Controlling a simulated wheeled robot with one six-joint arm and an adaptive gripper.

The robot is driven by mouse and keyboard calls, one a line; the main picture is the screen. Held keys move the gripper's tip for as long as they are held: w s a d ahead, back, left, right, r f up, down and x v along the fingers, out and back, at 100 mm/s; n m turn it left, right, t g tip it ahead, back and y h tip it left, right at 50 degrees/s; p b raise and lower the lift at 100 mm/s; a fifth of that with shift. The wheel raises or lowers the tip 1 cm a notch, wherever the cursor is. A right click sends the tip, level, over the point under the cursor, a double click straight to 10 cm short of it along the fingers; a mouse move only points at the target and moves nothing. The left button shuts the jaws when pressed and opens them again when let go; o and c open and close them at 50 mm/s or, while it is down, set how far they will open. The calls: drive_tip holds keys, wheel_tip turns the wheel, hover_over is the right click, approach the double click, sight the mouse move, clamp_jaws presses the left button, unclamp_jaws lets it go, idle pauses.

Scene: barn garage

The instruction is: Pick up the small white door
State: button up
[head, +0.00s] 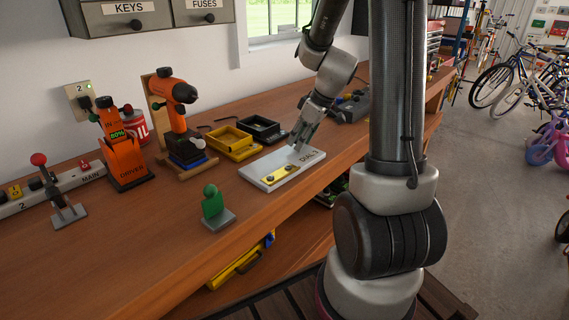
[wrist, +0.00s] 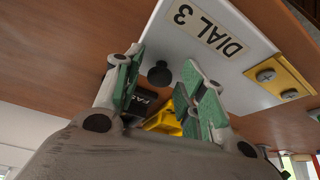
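My gripper (head: 301,143) is over the far part of the door. In the wrist view its green-padded fingers (wrist: 163,62) are apart, one on each side of the knob. No contact between the fingers and the knob is clear. The knob is hidden in the head view.
A yellow tray (head: 232,145) and a black tray (head: 262,128) sit behind the door. An orange drill on a stand (head: 175,115) and a green piece on a grey base (head: 215,205) are to the left.

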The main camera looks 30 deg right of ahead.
clamp_jaws()
drive_tip(key=shift+r, duration=0.15)
